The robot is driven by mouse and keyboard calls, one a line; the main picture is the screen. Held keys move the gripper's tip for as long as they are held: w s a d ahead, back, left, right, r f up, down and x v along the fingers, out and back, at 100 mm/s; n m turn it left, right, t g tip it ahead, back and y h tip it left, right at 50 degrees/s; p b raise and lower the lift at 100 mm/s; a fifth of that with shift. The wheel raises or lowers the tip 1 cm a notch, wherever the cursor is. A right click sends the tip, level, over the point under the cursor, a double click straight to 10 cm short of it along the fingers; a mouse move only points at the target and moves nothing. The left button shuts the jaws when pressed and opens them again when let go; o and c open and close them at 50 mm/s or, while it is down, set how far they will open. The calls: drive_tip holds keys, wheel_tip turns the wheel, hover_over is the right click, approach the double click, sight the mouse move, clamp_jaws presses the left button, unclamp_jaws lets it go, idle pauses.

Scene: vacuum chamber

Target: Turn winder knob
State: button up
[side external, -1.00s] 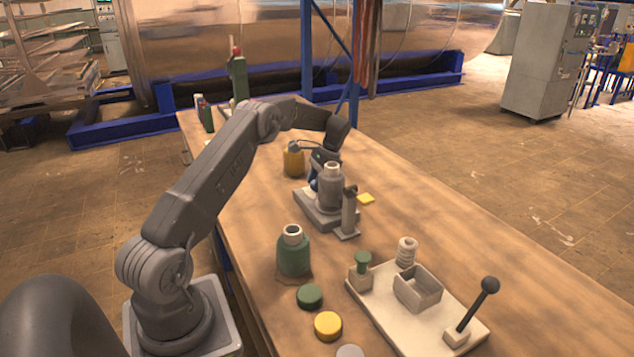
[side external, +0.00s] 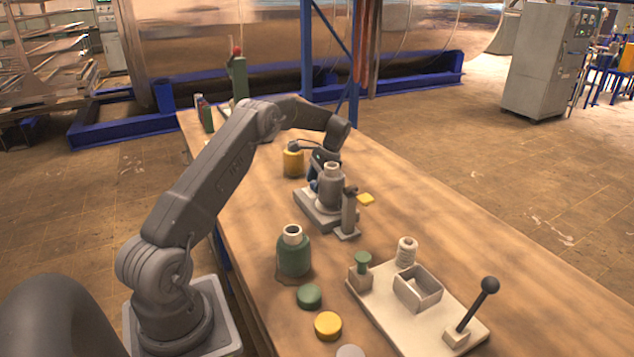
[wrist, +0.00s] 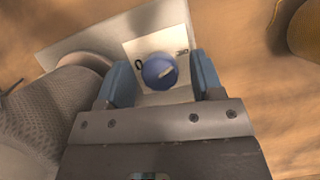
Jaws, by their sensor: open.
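My gripper (wrist: 163,78) is open, with one blue finger on each side of the knob and a visible gap to each. In the side view my gripper (side external: 322,170) is low over the grey winder base (side external: 310,207), partly hidden behind the grey bottle-shaped part (side external: 331,187).
A yellow container (side external: 293,162) stands just behind the gripper. A green bottle (side external: 293,252), loose green (side external: 309,297) and yellow (side external: 328,325) caps, and a white board with a lever (side external: 470,310) are nearer the camera. The table's right side is mostly clear.

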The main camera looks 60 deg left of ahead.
drive_tip(key=v, duration=1.2)
idle(0.3)
drive_tip(key=s+r+n+t, duration=0.3)
drive_tip(key=s+n+t, duration=0.15)
drive_tip(key=n, duration=0.75)
drive_tip(key=shift+h, duration=0.3)
drive_tip(key=f, duration=1.4)
drive_tip(key=shift+s+a, duration=0.15)
drive_tip(key=shift+a, duration=0.2)
drive_tip(key=shift+c, duration=0.3)
